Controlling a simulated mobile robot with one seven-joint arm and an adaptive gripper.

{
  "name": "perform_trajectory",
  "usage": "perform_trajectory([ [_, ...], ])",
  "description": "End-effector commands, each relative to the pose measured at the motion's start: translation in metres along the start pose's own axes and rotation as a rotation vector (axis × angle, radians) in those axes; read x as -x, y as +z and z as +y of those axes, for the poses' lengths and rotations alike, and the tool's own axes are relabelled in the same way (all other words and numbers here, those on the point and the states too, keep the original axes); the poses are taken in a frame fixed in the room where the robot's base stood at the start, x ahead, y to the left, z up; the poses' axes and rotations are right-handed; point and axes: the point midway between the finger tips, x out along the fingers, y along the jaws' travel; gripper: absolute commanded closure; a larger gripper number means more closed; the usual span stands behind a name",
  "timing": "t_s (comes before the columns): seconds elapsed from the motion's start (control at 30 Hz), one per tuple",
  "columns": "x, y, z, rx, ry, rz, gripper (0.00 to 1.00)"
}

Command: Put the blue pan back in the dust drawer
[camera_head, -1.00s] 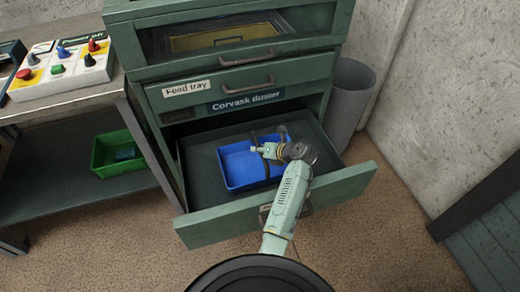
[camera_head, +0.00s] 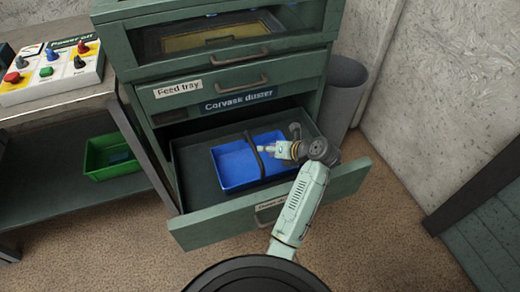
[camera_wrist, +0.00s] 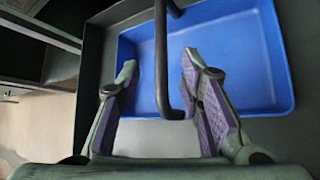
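The blue pan (camera_head: 236,170) sits inside the pulled-out dust drawer (camera_head: 205,226), toward its middle, with bare drawer floor around it. A dark handle (camera_head: 252,150) arches over the pan. My gripper (camera_head: 263,149) is over the pan, at the handle, reaching in from the right. In the wrist view my gripper (camera_wrist: 158,75) is open, its purple-padded fingers apart. The handle (camera_wrist: 161,60) shows between them in that picture, with gaps visible; its exact depth relative to the fingertips is unclear. The blue pan (camera_wrist: 240,55) lies beyond the fingers. The drawer's front label is partly hidden by my arm.
The cabinet above has a shut drawer (camera_head: 290,72) labelled "Feed tray". A grey bin (camera_head: 343,95) stands right of the cabinet. At left are a bench with a button panel (camera_head: 50,68) and a green tray (camera_head: 112,155) on its lower shelf. Floor is clear in front.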

Motion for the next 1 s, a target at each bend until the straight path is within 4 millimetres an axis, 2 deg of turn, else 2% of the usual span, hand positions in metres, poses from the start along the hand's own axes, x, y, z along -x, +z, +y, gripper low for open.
perform_trajectory([
  [0.1, 0.017, 0.000, -0.001, -0.001, -0.001, -0.001, 0.66],
  [0.27, 0.028, 0.000, 0.000, -0.001, 0.000, 0.000, 0.66],
  [0.53, 0.028, 0.003, 0.003, 0.016, 0.000, -0.003, 0.66],
  [0.63, 0.020, 0.024, 0.023, 0.154, -0.011, -0.038, 0.66],
  [0.67, 0.016, 0.035, 0.034, 0.231, -0.018, -0.059, 0.66],
  [0.77, 0.002, 0.084, 0.094, 0.593, -0.057, -0.166, 0.66],
  [0.8, -0.002, 0.106, 0.127, 0.767, -0.080, -0.224, 0.66],
  [0.87, -0.003, 0.136, 0.181, 1.030, -0.125, -0.324, 0.66],
  [0.9, -0.001, 0.152, 0.219, 1.198, -0.160, -0.393, 0.66],
  [0.97, 0.007, 0.172, 0.277, 1.433, -0.222, -0.504, 0.66],
  [1.0, 0.015, 0.181, 0.316, 1.579, -0.271, -0.583, 0.66],
])
